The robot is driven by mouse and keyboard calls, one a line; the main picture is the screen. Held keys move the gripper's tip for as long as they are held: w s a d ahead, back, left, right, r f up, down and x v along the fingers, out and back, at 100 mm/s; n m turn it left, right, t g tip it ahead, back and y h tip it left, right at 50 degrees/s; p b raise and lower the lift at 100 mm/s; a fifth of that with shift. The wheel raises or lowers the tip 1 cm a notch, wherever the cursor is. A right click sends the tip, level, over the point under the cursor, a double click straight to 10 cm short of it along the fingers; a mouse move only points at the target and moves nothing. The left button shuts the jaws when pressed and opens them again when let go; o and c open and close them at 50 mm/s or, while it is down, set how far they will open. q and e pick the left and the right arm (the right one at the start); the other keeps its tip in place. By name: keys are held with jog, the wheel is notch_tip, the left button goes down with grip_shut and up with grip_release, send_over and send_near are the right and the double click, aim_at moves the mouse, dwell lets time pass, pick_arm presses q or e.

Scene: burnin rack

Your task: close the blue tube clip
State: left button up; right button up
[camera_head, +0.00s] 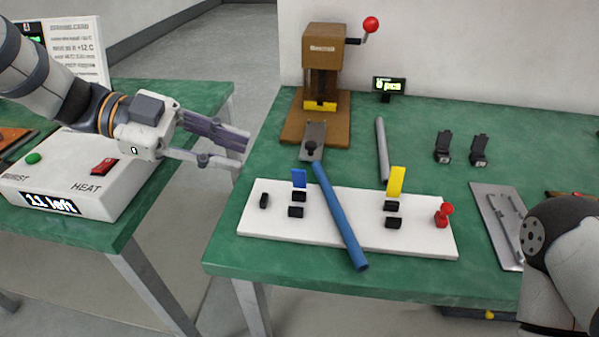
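The blue tube clip (299,178) has a blue flap standing upright at the left part of a white board (340,238). Black blocks (296,211) sit just in front of the flap. A blue tube (340,215) lies slanted across the board, to the right of the clip; its near end sticks out past the board's front edge. My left gripper (243,153) is in the air above the gap between the tables, left of and behind the clip. Its fingers are apart with nothing between them. My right gripper is out of view; only part of that arm shows at lower right.
A yellow flap (396,180) stands up and a red knob (443,214) sits on the board's right part. A grey tube (382,150) and a brown press (322,75) are behind. A white control box (85,180) is on the left table. A grey tray (497,222) lies right.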

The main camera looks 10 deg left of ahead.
aim_at(299, 172)
pick_arm(q)
jog(key=x, duration=1.1)
jog(key=shift+w+f+b, duration=0.1)
jog(key=shift+b, duration=0.25)
jog(key=shift+c, duration=0.3)
grip_shut()
